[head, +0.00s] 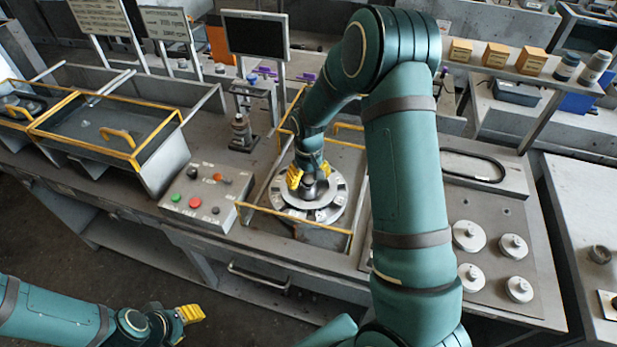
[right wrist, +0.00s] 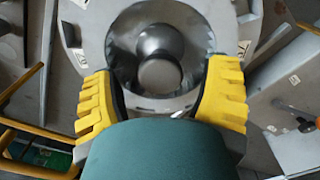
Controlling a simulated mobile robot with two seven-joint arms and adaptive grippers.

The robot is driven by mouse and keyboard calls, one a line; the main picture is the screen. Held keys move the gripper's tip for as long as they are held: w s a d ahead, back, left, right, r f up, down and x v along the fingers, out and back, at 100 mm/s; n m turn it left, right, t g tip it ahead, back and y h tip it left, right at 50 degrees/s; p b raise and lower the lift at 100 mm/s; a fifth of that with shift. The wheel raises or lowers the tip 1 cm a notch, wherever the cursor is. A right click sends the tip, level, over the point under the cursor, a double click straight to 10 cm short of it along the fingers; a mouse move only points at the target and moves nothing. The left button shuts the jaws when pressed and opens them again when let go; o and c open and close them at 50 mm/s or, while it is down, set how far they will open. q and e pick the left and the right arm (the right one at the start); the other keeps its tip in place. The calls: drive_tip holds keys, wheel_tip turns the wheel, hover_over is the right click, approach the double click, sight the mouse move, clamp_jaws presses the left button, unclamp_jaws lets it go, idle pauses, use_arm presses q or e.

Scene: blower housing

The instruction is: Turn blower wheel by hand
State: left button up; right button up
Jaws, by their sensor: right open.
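The blower wheel (head: 318,205) is a round grey metal disc with a raised hub, set in a yellow-edged housing at the middle of the bench. It also shows in the right wrist view as a pale ring (right wrist: 205,30) around a shiny dished centre with a rounded hub (right wrist: 160,55). My right gripper (head: 308,178) is over the wheel's middle, and its yellow fingers are open on either side of the hub. In the right wrist view a gap shows between each finger and the hub. My left gripper (head: 190,314) is low at the left, away from the bench; its opening is unclear.
A control box (head: 205,195) with red and green buttons stands left of the wheel. A yellow-edged open bin (head: 110,135) is farther left. Several round metal parts (head: 468,236) lie on the right bench plate. Small orange boxes (head: 496,55) stand on a shelf behind.

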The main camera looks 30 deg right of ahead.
drive_tip(key=shift+f, duration=0.1)
clamp_jaws()
drive_tip(key=shift+n, duration=0.3)
drive_tip(key=n+b, duration=0.1)
drive_tip(key=n, duration=0.2)
drive_tip(key=shift+s+f, duration=0.1)
drive_tip(key=n, duration=0.3)
drive_tip(key=shift+b, duration=0.35)
drive_tip(key=n, duration=0.7)
drive_tip(key=shift+s+n, duration=0.1)
drive_tip(key=shift+n, duration=0.2)
drive_tip(key=n+p, duration=0.1)
drive_tip(key=n, duration=0.4)
drive_tip(key=shift+p, duration=0.4)
drive_tip(key=shift+a+n, duration=0.1)
drive_tip(key=shift+n, duration=0.3)
